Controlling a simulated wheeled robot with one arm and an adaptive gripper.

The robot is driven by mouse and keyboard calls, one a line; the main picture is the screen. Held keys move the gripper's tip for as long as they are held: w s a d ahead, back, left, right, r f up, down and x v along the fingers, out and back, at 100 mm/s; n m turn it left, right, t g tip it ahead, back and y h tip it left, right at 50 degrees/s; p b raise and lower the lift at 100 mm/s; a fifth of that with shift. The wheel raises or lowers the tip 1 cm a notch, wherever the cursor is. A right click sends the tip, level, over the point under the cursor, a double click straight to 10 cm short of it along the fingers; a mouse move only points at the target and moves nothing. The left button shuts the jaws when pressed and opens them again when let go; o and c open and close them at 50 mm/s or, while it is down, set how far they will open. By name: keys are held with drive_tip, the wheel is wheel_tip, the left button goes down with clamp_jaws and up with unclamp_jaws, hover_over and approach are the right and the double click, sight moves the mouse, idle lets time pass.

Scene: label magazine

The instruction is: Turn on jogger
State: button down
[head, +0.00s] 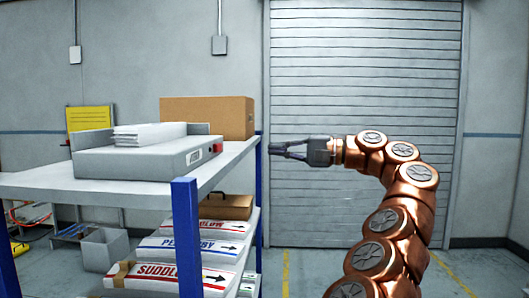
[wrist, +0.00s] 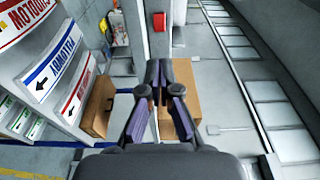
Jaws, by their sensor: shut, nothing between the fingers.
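The jogger (head: 140,160) is a low light-grey machine on the top of the shelf unit, at left in the head view. A stack of white paper (head: 150,132) lies on it. A small red part (head: 218,149), which looks like a switch, sits at its right end beside a small label panel. My gripper (head: 275,150) is to the right of the jogger, past the shelf's right edge, pointing left at about the jogger's height. It is shut, empty and clear of the jogger.
The grey shelf top (head: 75,190) has blue posts (head: 187,240). A cardboard box (head: 205,115) stands behind the jogger. Labelled packs (head: 190,247) fill the lower shelves. A roller door (head: 365,75) is behind my arm. The air between gripper and shelf edge looks clear.

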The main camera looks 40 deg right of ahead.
sight(221, 147)
drive_tip(key=b+x, duration=0.2)
drive_tip(key=x, duration=1)
drive_tip(key=shift+w+a+f, duration=0.1)
drive_tip(key=shift+w, duration=0.1)
drive_tip(key=shift+w+a+p, duration=0.1)
drive_tip(key=shift+w+p, duration=0.05)
drive_tip(key=shift+p, duration=0.15)
